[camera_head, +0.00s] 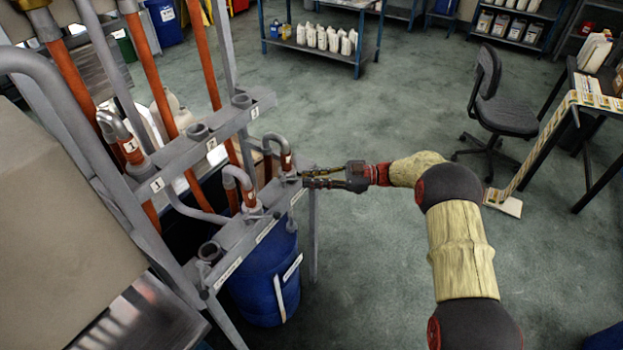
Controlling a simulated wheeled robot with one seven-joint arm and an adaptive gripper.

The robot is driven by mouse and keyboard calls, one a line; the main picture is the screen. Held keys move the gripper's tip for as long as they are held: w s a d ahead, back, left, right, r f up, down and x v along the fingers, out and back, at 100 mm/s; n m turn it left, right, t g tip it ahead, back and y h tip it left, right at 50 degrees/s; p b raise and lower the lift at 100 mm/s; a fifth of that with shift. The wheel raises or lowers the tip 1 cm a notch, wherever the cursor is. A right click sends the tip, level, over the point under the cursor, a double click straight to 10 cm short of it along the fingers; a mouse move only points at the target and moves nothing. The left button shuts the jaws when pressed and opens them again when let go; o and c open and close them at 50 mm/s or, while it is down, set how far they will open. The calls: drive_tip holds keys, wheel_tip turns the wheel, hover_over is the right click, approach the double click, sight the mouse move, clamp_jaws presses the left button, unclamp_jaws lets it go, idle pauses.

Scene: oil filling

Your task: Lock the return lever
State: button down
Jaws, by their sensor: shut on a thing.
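My gripper (306,178) reaches in from the right at the far end of the lower grey rail (236,238) of the pipe rack. Its fingers are shut on a small part beside the last hose fitting there, which I take to be the return lever. The fingers hide most of that part, so its angle and whether it is locked cannot be told. An orange hose end with a grey elbow (276,142), marked 3, curves down right beside the fingers. A second hose end (240,183) stands nearer along the same rail.
A blue drum (265,275) stands under the rail. Orange pipes (205,55) rise through the upper rail (205,145). A black office chair (497,100) and a desk are at the right. A shelf with white bottles (325,40) is behind. The green floor between is clear.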

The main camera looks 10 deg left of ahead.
idle(0.4)
drive_tip(key=c, duration=1.9)
unclamp_jaws()
drive_tip(key=shift+a, duration=0.1)
drive_tip(key=shift+o, duration=0.8)
drive_tip(key=shift+w, duration=0.1)
drive_tip(key=v, duration=1.2)
